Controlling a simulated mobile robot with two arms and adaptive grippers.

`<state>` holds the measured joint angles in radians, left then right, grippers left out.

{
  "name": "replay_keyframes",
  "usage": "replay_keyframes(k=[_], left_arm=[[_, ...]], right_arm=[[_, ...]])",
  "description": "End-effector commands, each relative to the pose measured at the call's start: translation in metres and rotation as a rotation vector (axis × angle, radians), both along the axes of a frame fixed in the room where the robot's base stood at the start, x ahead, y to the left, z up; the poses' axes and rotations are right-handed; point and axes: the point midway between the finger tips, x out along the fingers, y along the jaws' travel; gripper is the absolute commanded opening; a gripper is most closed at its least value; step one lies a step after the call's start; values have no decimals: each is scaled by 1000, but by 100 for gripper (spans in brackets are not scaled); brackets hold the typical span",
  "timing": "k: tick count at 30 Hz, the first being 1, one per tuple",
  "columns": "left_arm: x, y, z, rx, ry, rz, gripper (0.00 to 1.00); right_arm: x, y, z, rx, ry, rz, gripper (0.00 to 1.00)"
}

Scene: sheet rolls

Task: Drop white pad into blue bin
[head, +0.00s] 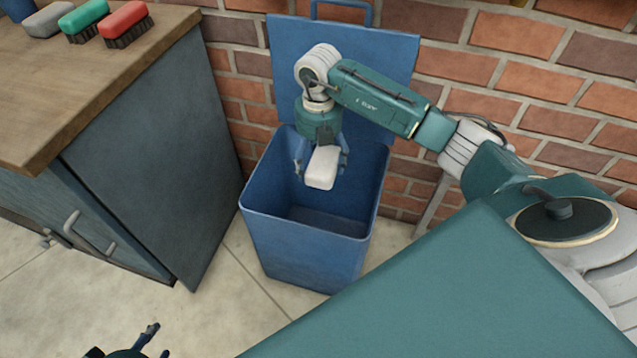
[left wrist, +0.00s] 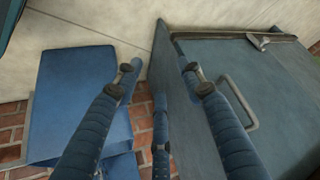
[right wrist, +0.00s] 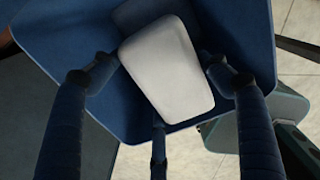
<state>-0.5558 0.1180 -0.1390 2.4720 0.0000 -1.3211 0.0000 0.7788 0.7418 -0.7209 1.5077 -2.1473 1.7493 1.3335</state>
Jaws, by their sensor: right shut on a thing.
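The white pad (head: 322,167) is held in my right gripper (head: 320,160), over the open mouth of the blue bin (head: 305,252). The right wrist view shows the pad (right wrist: 168,70) between the fingers, with the blue bin walls (right wrist: 245,30) around and below it. The bin's lid (head: 390,48) stands raised against the wall. My left gripper (head: 143,345) is low at the bottom left, apart from the bin. Its fingers are spread and empty in the left wrist view (left wrist: 160,78), which also shows the bin's blue side (left wrist: 75,105).
A grey cabinet (head: 150,160) with a wooden top (head: 60,90) stands left of the bin. Grey, green (head: 84,20) and red (head: 124,22) brushes lie on it. A brick wall (head: 540,90) is behind. Tiled floor (head: 215,300) is clear in front.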

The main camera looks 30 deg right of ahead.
Motion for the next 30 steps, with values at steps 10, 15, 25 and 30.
replay_keyframes(k=[10,15,25,30], left_arm=[[44,-15,25,-43,-199,-16,39],[63,-22,41,-65,-298,-22,39],[94,-35,77,-110,-492,-36,39],[107,-41,99,-134,-597,-43,39]], right_arm=[[0,0,-10,0,0,1,47],[0,0,-14,0,0,1,47],[0,0,-23,-1,-1,1,47],[0,0,-27,-1,-1,1,47]])
